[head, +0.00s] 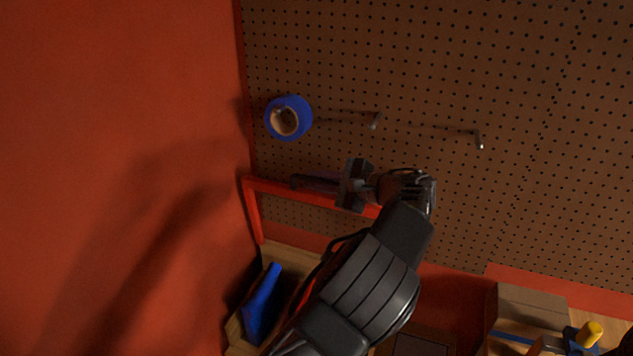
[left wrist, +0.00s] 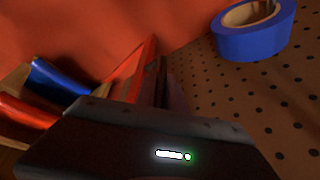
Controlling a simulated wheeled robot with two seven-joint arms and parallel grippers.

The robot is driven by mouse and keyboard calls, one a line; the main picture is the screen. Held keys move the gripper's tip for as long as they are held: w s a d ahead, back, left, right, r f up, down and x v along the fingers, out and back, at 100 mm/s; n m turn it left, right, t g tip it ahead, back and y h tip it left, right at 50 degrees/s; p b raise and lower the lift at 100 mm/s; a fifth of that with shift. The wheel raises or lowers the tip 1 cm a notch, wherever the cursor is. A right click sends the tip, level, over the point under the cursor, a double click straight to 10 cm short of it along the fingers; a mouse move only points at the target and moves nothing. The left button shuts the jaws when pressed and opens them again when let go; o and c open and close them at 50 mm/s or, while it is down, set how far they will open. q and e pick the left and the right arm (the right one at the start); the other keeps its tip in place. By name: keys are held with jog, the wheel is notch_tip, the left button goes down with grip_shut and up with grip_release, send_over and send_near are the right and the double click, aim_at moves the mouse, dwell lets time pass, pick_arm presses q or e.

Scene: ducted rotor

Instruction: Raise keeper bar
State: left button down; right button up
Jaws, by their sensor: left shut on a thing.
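The red keeper bar (head: 275,189) runs slantwise in front of the lower pegboard in the head view, from an upright red post at its left end. In the left wrist view the red bar (left wrist: 141,72) shows left of the dark fingers. My left gripper (head: 297,181) lies along the bar, fingers pointing left, and is shut on it. The grasp itself is dark and partly hidden by the gripper body. The bar's right part is hidden behind my left arm. My right gripper is in neither view.
A blue tape roll (head: 289,117) hangs on the pegboard (head: 420,75) above the bar, near two metal hooks. A red wall (head: 110,130) stands close on the left. A blue object (head: 262,300) lies below. Boxes (head: 525,305) and a yellow-ended item (head: 589,334) are at lower right.

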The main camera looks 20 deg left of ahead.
pick_arm(q)
jog(key=shift+w+f, duration=0.15)
jog(key=shift+w, duration=0.05)
jog(key=c, duration=1.4)
grip_release()
jog(key=shift+d, duration=0.1)
jog(key=b+v, duration=0.1)
jog(key=v, duration=0.5)
jog(key=shift+d+b, duration=0.35)
jog(key=shift+s+d+r, duration=0.2)
jog(key=shift+d+r, duration=0.2)
jog(key=shift+d, duration=0.05)
